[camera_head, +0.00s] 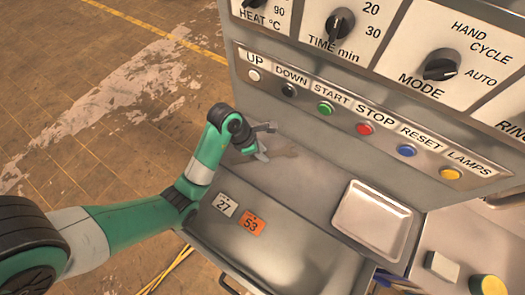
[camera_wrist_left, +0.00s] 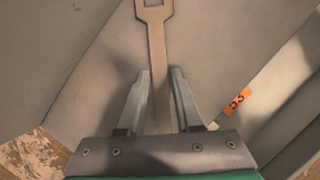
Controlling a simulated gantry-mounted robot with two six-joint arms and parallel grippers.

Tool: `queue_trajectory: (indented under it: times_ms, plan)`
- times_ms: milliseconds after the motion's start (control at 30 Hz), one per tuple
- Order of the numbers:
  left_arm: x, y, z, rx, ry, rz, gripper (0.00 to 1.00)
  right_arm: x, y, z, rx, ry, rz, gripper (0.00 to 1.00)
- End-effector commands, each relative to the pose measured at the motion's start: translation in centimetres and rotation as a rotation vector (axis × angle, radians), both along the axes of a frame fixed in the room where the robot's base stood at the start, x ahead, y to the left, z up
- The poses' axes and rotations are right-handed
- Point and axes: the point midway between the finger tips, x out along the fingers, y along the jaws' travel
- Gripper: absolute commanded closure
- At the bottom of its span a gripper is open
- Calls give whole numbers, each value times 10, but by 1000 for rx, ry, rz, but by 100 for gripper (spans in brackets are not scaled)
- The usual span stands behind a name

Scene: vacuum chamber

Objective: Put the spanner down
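The spanner (camera_head: 281,153) is a dull brownish-grey tool lying on the grey metal ledge (camera_head: 315,190) under the button row. In the left wrist view its shaft (camera_wrist_left: 157,55) runs between my fingers, with its open-framed head at the top. My left gripper (camera_head: 264,141) is at the spanner, and its two fingers stand apart in the head view. In the left wrist view the gripper (camera_wrist_left: 159,85) has a finger on each side of the shaft, with narrow gaps. The shaft's near end is hidden by the gripper body. My right gripper is not in view.
The control panel (camera_head: 345,100) with buttons and knobs rises behind the ledge. A shallow metal tray (camera_head: 372,219) lies to the right. Labels 27 (camera_head: 225,204) and orange 53 (camera_head: 251,223) are on the front of the ledge. A yellow round item (camera_head: 489,286) stands at the lower right.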

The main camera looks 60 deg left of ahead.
Motion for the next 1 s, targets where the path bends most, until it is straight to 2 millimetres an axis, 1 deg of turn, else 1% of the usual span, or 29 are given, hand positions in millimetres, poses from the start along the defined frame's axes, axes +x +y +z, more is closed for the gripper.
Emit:
queue_trajectory:
  times_ms: [33, 100, 367, 500, 567, 633, 667, 700, 800, 900, 1000]
  plan:
    - [0, 0, 0, 0, 0, 0, 55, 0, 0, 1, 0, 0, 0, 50]
    - [0, 0, 0, 0, 0, 0, 43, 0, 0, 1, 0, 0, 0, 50]
    - [0, 0, 1, 0, 0, 0, 43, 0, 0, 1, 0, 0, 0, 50]
    - [-1, 1, 10, 0, -1, 0, 43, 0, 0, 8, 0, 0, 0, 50]
    - [-4, 3, 20, 1, -4, 2, 43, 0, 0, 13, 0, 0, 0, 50]
    - [-9, 5, 36, 1, -5, 1, 43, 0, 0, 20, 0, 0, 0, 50]
    - [-12, 6, 45, 1, -5, 2, 43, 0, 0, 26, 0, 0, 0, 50]
    - [-16, 8, 58, 0, -2, 3, 43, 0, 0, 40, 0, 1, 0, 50]
    - [-25, 11, 82, 0, 0, 2, 43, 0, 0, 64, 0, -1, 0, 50]
    - [-31, 14, 97, -1, 0, 3, 43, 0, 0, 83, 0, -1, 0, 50]
    - [-36, 16, 109, 0, 0, 1, 43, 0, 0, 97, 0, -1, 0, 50]
